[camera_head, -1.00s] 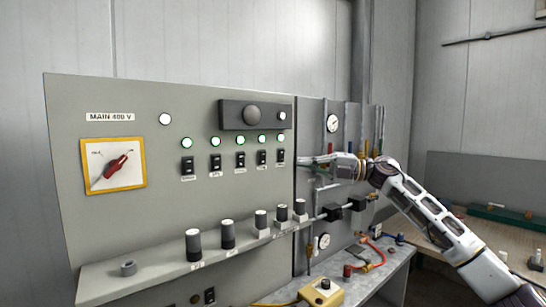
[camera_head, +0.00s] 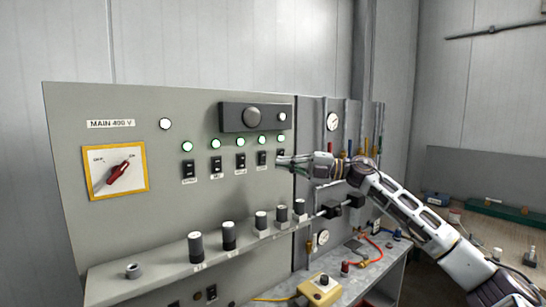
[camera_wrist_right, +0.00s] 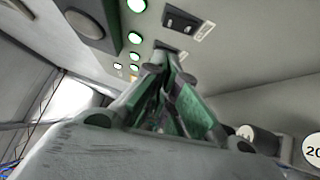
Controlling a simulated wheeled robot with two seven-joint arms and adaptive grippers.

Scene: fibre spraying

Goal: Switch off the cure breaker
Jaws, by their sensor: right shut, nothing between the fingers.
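A row of several black breakers (camera_head: 215,165) sits on the grey panel, each with a small label too small to read, so I cannot tell which is the cure breaker. A lit green lamp (camera_head: 240,141) is above each. My right gripper (camera_head: 281,161) is shut and empty, its fingertips at the rightmost breaker (camera_head: 281,153), which they partly hide. In the right wrist view the shut fingertips (camera_wrist_right: 170,62) are close to a breaker and overlap it; another breaker (camera_wrist_right: 181,20) shows beside it. I cannot tell whether they touch. My left gripper is out of view.
A red main switch (camera_head: 118,172) on a yellow-edged plate is at the panel's left. Below the breakers, a shelf (camera_head: 160,270) carries several black knobs (camera_head: 228,236). A gauge (camera_head: 333,121) and pipes are right of the panel. A yellow box (camera_head: 321,291) stands on the bench.

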